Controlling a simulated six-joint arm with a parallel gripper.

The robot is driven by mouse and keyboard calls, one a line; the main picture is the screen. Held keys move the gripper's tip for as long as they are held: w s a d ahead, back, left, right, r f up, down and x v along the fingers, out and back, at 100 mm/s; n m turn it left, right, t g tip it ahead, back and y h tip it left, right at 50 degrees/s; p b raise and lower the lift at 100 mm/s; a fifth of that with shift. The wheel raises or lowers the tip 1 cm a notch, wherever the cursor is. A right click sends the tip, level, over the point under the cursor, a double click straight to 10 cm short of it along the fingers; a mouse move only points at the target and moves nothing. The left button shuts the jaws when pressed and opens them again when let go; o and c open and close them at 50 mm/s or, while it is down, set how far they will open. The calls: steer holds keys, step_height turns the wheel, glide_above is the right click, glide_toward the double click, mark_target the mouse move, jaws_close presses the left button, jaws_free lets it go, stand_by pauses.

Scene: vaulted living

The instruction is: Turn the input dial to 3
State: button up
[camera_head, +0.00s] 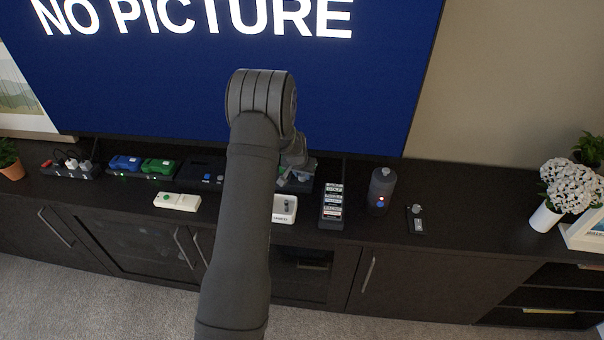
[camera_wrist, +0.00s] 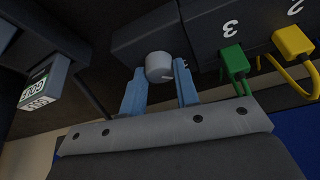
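In the wrist view a round light-grey dial knob (camera_wrist: 159,66) with a short pale mark near its lower right sticks out from a dark box. My gripper (camera_wrist: 160,82) has its two blue fingers on either side of the knob, with what looks like a narrow gap at each side. The dark box (camera_wrist: 205,22) shows the numbers 3 and 2, above a green plug (camera_wrist: 234,62) and a yellow plug (camera_wrist: 294,44). In the head view my gripper (camera_head: 296,178) is at this box (camera_head: 307,185) below the screen; my arm hides much of it, and the dial cannot be made out there.
A stand of labelled plates (camera_head: 332,206) is right of the box, also in the wrist view (camera_wrist: 42,84). A white switch unit (camera_head: 285,209) sits in front. The cabinet top (camera_head: 470,218) is clear beyond the small lever unit (camera_head: 416,220).

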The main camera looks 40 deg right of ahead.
steer(key=shift+m, duration=0.5)
steer(key=m, duration=0.1)
steer(key=m+g+h, duration=0.1)
steer(key=m, duration=0.1)
steer(key=shift+w+m+g, duration=0.2)
steer(key=shift+m+g, duration=0.1)
steer(key=m+g, duration=0.1)
steer(key=m, duration=0.3)
steer(key=shift+w+m+g, duration=0.1)
steer(key=shift+m+g, duration=0.2)
steer(key=shift+g, duration=0.1)
steer(key=m, duration=0.2)
steer(key=m+g, duration=0.1)
steer(key=m, duration=0.1)
steer(key=shift+w+m+g+y, duration=0.1)
steer(key=shift+m+g+y, duration=0.2)
steer(key=shift+y, duration=0.1)
steer(key=m+g+y, duration=0.1)
steer(key=m, duration=0.3)
steer(key=shift+d, duration=0.15)
steer(key=o, duration=0.7)
